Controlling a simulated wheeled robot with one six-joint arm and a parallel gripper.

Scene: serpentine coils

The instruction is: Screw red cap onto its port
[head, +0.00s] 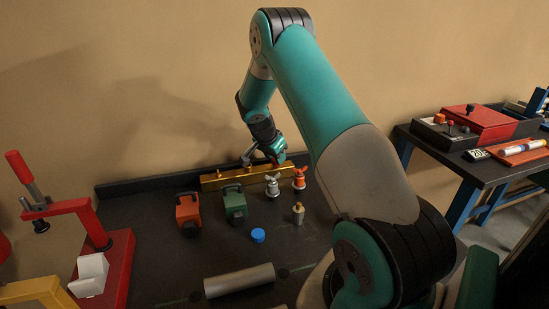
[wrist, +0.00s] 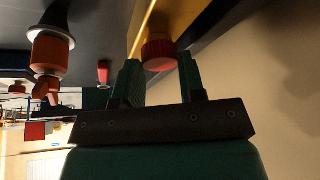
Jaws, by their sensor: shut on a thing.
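The red cap (wrist: 158,54) sits between the two fingers of my gripper (wrist: 159,72) in the wrist view, with a ribbed side and a flat end toward the camera. My gripper is shut on it. The cap's far end meets the side of a yellow bar (wrist: 150,22); the port behind it is hidden, and I cannot tell whether the threads are engaged. In the head view my gripper (head: 273,152) is at the back of the bench, just above the right part of the long yellow bar (head: 222,181).
An orange valve (head: 299,178) and a grey valve (head: 272,186) stand close in front of the bar. A wall is behind.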

